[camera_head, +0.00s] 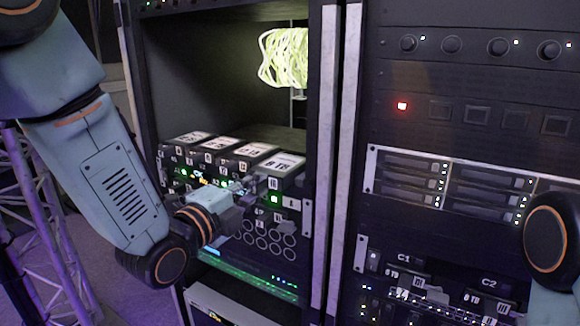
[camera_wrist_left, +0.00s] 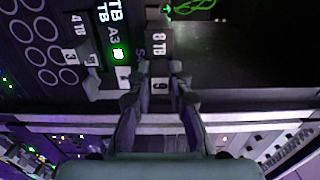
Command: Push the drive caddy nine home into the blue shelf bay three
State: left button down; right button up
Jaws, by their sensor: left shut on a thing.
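My left gripper (camera_head: 240,187) is at the front of a row of drives with white "8 TB" top labels in the left rack. In the left wrist view its two fingers (camera_wrist_left: 159,76) are shut on a dark drive caddy (camera_wrist_left: 160,72) with a white "9" label. In the head view the gripper covers much of the drive fronts, so I cannot make out caddy nine there. The shelf face (camera_head: 262,240) below has round holes and a lit strip. I cannot tell which bay is three or how deep the caddy sits. My right gripper is out of view.
Bright yellow-green cables (camera_head: 284,57) hang in the open space above the drives. A pale rack post (camera_head: 345,150) stands right of the shelf, beside a second rack with drive units (camera_head: 450,180). A truss (camera_head: 40,240) stands at the lower left.

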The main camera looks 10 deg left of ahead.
pick_arm(q)
jog(key=v, duration=0.8)
jog(key=shift+p, duration=0.3)
jog(key=shift+r, duration=0.15)
jog(key=p+v, duration=0.4)
jog(key=p, duration=0.4)
jog(key=shift+a, duration=0.1)
dwell(0.6)
